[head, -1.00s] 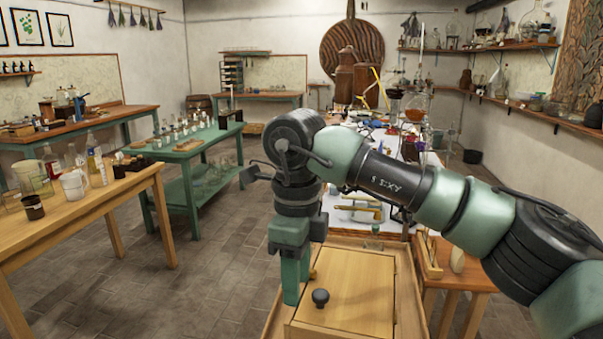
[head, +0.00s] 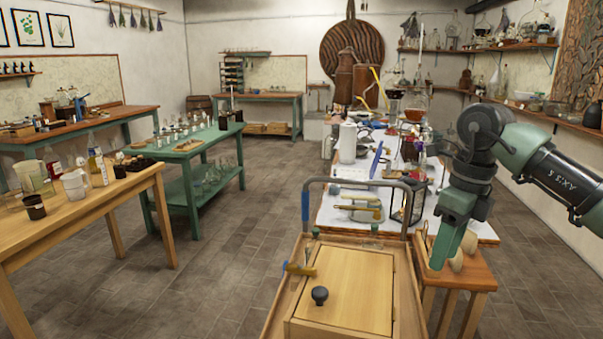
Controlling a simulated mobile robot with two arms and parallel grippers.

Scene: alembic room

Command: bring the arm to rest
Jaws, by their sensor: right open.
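My right arm comes in from the right edge of the head view. My right gripper (head: 452,246) hangs fingers down over the small wooden side table at the right. Its jaws are open, and I see nothing held between them. My left gripper is not in view. Below me is a wooden tray-like cart top (head: 275,318) with a bar handle at its far end. A flat wooden lid (head: 358,287) with a black knob (head: 320,295) lies in it, with a small brass and blue tool (head: 299,268) at the left rim.
The small wooden table (head: 479,273) with pale oval pieces stands under my right gripper. A white-topped bench (head: 330,214) crowded with glassware and tools lies ahead. A green table (head: 176,154) and a wooden table (head: 88,212) stand at the left. The floor (head: 215,270) between is clear.

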